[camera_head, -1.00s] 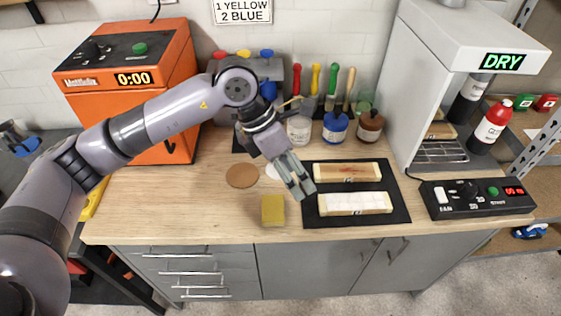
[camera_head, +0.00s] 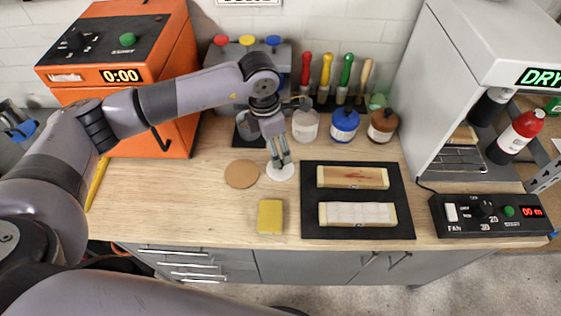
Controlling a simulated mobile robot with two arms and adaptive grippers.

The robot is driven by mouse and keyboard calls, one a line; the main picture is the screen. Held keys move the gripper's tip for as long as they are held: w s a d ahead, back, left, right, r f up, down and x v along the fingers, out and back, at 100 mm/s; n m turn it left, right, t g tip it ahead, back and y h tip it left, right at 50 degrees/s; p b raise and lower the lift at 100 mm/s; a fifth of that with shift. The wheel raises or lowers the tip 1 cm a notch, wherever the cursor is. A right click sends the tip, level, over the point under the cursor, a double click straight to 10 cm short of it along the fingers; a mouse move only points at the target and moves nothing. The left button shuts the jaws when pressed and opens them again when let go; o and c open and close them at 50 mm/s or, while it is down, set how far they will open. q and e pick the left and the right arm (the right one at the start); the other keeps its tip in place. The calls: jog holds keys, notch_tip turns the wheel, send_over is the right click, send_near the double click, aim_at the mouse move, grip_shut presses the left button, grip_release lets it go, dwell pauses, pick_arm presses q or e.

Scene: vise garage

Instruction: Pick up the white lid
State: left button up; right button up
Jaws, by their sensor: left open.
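The white lid (camera_head: 281,172) is a flat round disc on the wooden bench top, just right of a brown disc. My left gripper (camera_head: 279,162) points down over the white lid, with its fingers open and their tips at or just above the lid's far part. I cannot tell whether the tips touch it. The fingers hide a small part of the lid. My right gripper is not in view.
A brown disc (camera_head: 241,174) and a yellow sponge (camera_head: 270,216) lie close by. Jars, one blue (camera_head: 344,125), stand behind. A black mat (camera_head: 310,228) with two wooden blocks lies right.

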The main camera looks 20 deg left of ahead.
pick_arm(q)
jog(key=f, duration=0.3)
jog(key=shift+w+d+p, duration=0.2)
jog(key=shift+p, duration=0.15)
jog(key=shift+f, duration=0.2)
jog(key=f+p, duration=0.1)
jog(key=f, duration=0.2)
jog(key=f+p, duration=0.1)
jog(key=shift+w+d+f+p, duration=0.15)
jog(key=shift+w+d+p, duration=0.15)
jog(key=shift+d+p, duration=0.05)
jog(key=shift+f, duration=0.25)
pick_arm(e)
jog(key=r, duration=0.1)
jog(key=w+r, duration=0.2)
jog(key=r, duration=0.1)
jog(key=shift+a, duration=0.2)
pick_arm(q)
jog(key=shift+c, duration=0.3)
jog(key=c, duration=0.7)
jog(key=shift+s, duration=0.15)
jog(key=c, duration=0.6)
jog(key=shift+f, duration=0.1)
grip_shut()
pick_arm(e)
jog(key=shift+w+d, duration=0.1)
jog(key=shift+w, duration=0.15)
